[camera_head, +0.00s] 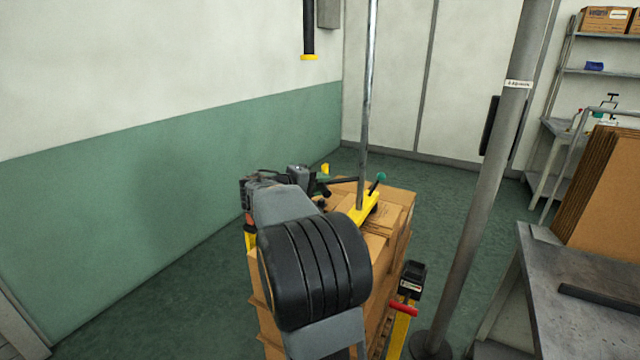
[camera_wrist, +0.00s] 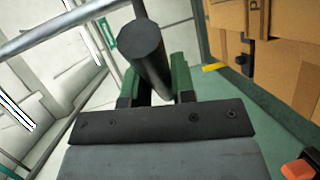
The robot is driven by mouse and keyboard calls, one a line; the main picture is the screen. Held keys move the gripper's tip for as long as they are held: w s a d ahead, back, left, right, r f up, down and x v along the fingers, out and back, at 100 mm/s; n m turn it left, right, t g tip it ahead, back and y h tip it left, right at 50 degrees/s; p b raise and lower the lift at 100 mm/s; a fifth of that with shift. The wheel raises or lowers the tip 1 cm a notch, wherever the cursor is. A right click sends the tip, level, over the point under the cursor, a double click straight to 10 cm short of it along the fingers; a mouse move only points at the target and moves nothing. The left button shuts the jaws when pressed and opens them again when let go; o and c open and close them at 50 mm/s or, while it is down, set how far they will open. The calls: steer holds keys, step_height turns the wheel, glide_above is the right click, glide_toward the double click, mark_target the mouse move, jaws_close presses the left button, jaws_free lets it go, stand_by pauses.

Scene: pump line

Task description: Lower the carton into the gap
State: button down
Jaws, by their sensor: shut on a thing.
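My gripper (camera_head: 322,182) is above the far part of a carton stack. In the wrist view its green fingers (camera_wrist: 165,82) are shut on a dark round handle (camera_wrist: 148,50). The handle seems to belong to a lifting device with a yellow foot (camera_head: 368,209), a thin upright pole (camera_head: 369,90) and a green knob (camera_head: 381,177). The yellow foot is over a brown carton (camera_head: 385,222) at the stack top; I cannot tell whether this carton rests or hangs. The wrist view shows cartons (camera_wrist: 285,60) at upper right. The gap is not visible, with my arm covering much of the stack.
A grey column (camera_head: 490,180) stands right of the stack. A yellow post with a red handle (camera_head: 404,309) is close to its near right side. A grey table (camera_head: 590,300) is at right. The green wall (camera_head: 150,190) is left, with free floor (camera_head: 180,315) between.

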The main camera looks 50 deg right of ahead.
steer(key=c, duration=1)
jaws_free()
steer(key=shift+r, duration=0.25)
steer(key=v, duration=1.4)
steer(key=shift+f, duration=0.1)
steer(key=shift+d, duration=0.1)
